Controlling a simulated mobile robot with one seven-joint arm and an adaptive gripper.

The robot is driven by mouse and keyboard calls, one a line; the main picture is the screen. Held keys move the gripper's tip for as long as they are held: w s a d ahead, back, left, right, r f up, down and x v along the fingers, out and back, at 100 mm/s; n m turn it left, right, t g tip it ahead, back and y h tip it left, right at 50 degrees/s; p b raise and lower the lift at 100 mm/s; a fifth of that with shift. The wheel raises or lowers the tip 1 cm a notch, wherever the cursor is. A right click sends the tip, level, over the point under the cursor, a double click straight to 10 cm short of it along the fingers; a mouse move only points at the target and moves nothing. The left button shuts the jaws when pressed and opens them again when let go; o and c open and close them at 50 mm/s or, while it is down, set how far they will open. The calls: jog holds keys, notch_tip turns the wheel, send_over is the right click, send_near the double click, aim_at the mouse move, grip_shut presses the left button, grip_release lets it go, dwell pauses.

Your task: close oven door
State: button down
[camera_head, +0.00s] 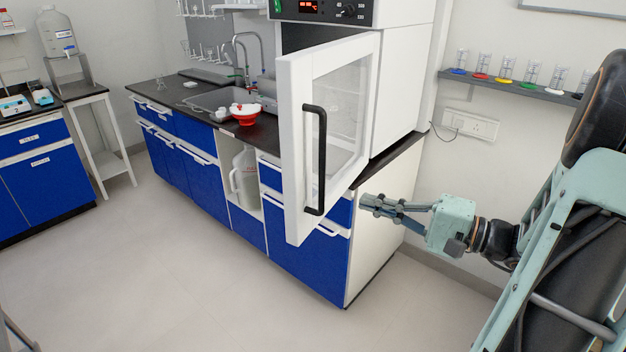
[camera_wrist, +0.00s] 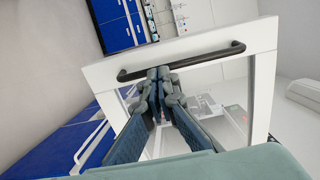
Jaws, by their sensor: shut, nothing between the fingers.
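The oven (camera_head: 402,75) is a white box with a dark control panel, standing on the black counter at its right end. Its door (camera_head: 294,125) is white-framed with a glass pane and stands wide open, swung out past the counter's front. A black bar handle (camera_head: 320,160) runs upright on the door's outer face. My gripper (camera_head: 364,202) is shut and empty, to the right of the door and lower than the handle's middle. In the wrist view, my gripper (camera_wrist: 162,75) points toward the door frame (camera_wrist: 180,46), overlapping the handle (camera_wrist: 200,58); contact cannot be told.
Blue cabinets (camera_head: 310,255) with white handles stand under the counter. A wall shelf (camera_head: 510,86) with several beakers is at right. The floor in front is clear.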

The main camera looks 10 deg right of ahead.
aim_at(299, 180)
jog(key=p+x, duration=0.1)
jog(key=x, duration=1.2)
jog(key=shift+w+a+r, duration=0.1)
jog(key=shift+w+a, duration=0.05)
jog(key=shift+w, duration=0.2)
jog(key=shift+w+a, duration=0.1)
jog(key=shift+a, duration=0.1)
